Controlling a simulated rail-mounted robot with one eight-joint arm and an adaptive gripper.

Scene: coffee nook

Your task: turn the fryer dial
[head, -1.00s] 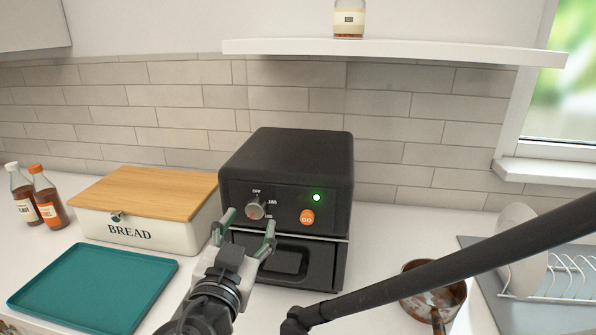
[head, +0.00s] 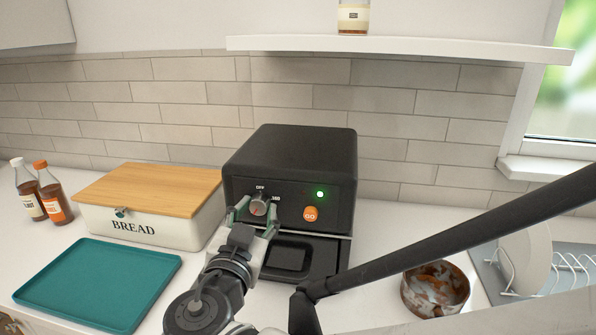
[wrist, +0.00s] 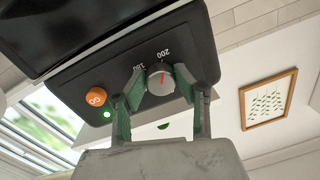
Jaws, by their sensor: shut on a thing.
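The black fryer (head: 290,160) stands against the tiled wall. Its round grey dial (head: 259,205) is on the left of the front panel, with OFF printed above it. In the wrist view the dial (wrist: 158,85) shows a red pointer line, with 180 and 200 printed near it. My gripper (head: 257,210) is at the panel, one fingertip on each side of the dial, shut on it. In the head view the fingers hide part of the dial's surround and some printed numbers.
An orange GO button (head: 310,213) and a lit green light (head: 320,194) sit right of the dial. The fryer drawer handle (head: 288,257) is below. A bread box (head: 150,215), teal tray (head: 95,285), pot (head: 437,290) and dish rack (head: 545,270) stand around.

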